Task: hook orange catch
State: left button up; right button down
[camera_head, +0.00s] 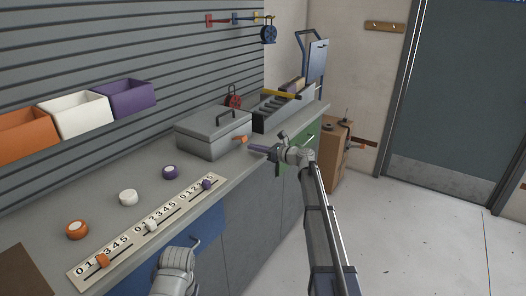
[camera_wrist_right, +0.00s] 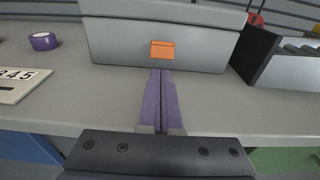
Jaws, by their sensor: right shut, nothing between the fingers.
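The orange catch (camera_head: 240,139) is on the front face of a closed grey metal box (camera_head: 207,147) with a dark handle on its lid. My left gripper's fingers do not show.
The grey bench (camera_head: 105,218) holds a slider panel (camera_head: 150,227) and several tape-like rolls left of the box. A dark roller tray (camera_head: 268,117) stands right of the box. Orange, white and purple bins (camera_head: 77,115) hang on the slatted wall. Open floor lies right.

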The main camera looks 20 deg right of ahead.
jog(key=shift+x, duration=0.8)
